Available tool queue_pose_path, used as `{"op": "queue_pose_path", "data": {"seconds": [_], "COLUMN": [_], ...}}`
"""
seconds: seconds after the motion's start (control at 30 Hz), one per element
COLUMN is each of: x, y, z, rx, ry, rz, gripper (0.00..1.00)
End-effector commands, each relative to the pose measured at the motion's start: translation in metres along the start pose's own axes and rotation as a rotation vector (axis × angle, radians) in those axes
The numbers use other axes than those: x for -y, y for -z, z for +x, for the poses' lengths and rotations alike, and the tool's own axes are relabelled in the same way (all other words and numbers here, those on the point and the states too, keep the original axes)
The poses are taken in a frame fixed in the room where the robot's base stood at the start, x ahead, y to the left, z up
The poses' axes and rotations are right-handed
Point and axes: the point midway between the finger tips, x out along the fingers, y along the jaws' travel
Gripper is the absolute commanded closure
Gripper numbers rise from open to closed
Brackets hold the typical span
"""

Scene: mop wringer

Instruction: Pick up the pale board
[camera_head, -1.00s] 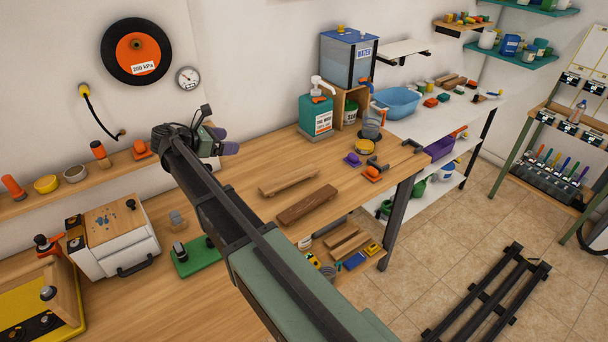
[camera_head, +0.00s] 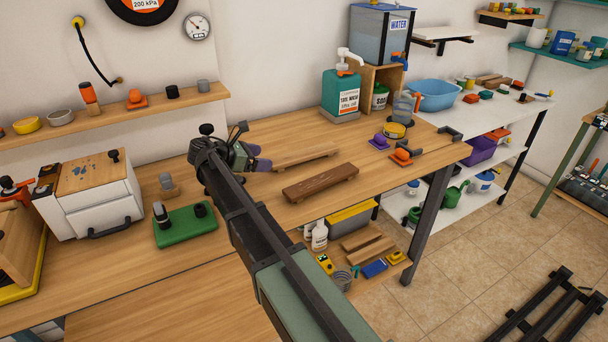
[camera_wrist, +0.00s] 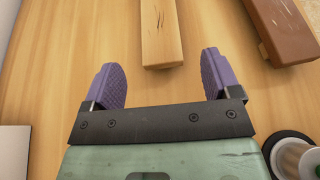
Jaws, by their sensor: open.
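The pale board (camera_head: 306,159) lies on the wooden workbench in the head view, left of and behind a darker brown board (camera_head: 321,183). In the wrist view the near end of the pale board (camera_wrist: 161,38) points toward my gripper, between the lines of the two fingers. My gripper (camera_wrist: 163,78) has two purple fingers spread wide with nothing between them. The board's end is just ahead of the fingertips, roughly centred. In the head view my gripper (camera_head: 258,158) is at the board's left end. Its exact height above the bench is unclear.
The dark board (camera_wrist: 283,28) lies close on the right in the wrist view. A green tray with black parts (camera_head: 185,226) and a white box (camera_head: 90,195) stand left on the bench. A teal soap bottle (camera_head: 341,95) stands behind. Bench around the pale board is mostly clear.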

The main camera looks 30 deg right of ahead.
Motion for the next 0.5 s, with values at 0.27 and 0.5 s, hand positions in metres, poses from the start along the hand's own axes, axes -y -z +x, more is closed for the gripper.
{"op": "queue_pose_path", "data": {"seconds": [0.27, 0.5], "x": [0.0, 0.0], "y": [0.003, 0.003], "z": [0.018, 0.032], "rx": [0.0, 0.0], "ry": [0.001, 0.001], "rz": [0.0, 0.001], "gripper": [0.17, 0.17]}}
